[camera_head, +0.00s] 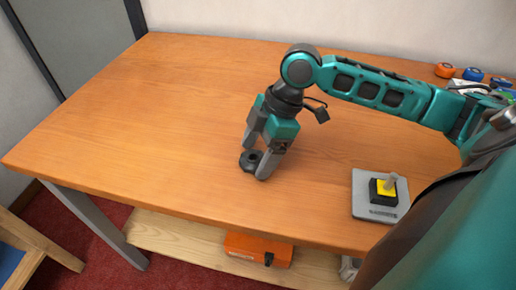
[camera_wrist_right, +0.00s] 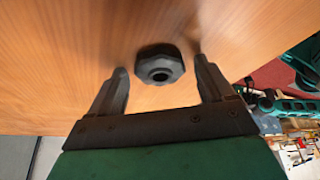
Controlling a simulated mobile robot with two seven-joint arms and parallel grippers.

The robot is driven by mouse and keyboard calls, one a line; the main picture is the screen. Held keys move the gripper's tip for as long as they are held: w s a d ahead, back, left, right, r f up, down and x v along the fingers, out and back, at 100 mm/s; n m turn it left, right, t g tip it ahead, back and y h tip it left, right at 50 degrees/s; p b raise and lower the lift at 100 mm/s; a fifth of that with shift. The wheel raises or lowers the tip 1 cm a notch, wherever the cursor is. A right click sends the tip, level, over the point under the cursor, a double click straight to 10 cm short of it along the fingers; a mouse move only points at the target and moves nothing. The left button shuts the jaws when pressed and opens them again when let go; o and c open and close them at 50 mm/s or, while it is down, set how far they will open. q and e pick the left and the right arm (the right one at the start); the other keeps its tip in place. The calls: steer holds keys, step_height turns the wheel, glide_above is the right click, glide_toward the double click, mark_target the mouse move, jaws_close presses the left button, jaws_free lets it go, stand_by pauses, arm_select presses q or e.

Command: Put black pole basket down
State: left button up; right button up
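The black pole basket (camera_head: 249,161) is a small dark ring-like piece with a hole in its middle. It rests on the wooden table near the front edge, and it also shows in the right wrist view (camera_wrist_right: 160,66). My right gripper (camera_head: 256,162) points down at it with its fingers apart. In the right wrist view the basket lies between and just beyond the fingertips, with a gap on each side. The gripper holds nothing. My left gripper is in neither view.
A grey plate (camera_head: 361,207) bearing a black and yellow block (camera_head: 382,188) with a grey peg lies to the right. Orange and blue rolls (camera_head: 473,74) stand at the back right. An orange case (camera_head: 255,247) sits on the lower shelf. The table's left half is clear.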

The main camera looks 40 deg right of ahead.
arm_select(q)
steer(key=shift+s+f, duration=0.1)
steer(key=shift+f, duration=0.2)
arm_select(e)
steer(key=shift+o, duration=0.3)
steer(key=shift+r, duration=0.15)
arm_select(q)
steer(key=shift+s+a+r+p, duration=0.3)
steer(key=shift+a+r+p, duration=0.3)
steer(key=shift+p, duration=0.55)
arm_select(e)
steer(key=v, duration=1.2)
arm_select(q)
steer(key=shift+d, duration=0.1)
